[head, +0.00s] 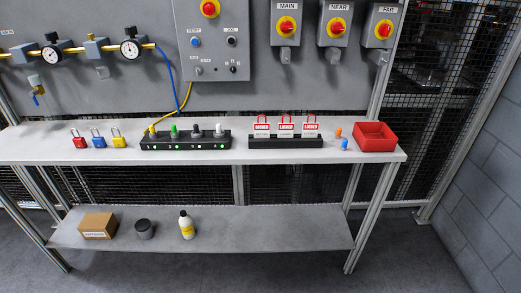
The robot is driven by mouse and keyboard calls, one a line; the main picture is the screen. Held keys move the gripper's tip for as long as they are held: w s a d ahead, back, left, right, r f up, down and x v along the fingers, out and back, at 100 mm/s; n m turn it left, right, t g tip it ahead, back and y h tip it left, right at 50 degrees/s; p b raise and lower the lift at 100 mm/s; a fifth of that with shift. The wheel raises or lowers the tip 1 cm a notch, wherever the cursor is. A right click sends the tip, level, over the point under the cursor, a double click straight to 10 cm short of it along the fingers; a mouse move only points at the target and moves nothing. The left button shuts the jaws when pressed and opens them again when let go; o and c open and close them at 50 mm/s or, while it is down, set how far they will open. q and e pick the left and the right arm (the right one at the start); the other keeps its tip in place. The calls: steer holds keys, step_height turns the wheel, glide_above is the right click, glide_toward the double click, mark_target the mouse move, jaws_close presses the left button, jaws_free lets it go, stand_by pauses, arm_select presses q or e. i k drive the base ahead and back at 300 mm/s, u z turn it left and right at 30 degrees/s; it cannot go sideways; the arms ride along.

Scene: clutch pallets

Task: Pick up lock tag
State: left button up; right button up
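Several red-and-white lock tags stand upright in a row in a black holder (285,143) on the white bench. The left tag (262,129), the middle tag (286,129) and the right tag (310,129) each have a red loop on top and a "LOCKED" label. Neither of my grippers shows in the head view. Nothing is seen touching the tags.
On the bench (60,147) are red, blue and yellow padlocks (99,141), a black strip with green lights (186,145), small orange and blue pieces (343,143) and a red bin (375,137). A control panel (212,60) and rotary switches (335,30) hang behind. A box (97,228) sits below.

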mark_target(262, 130)
steer(key=z, duration=0.7)
steer(key=i, duration=1.3)
steer(key=u, duration=0.45)
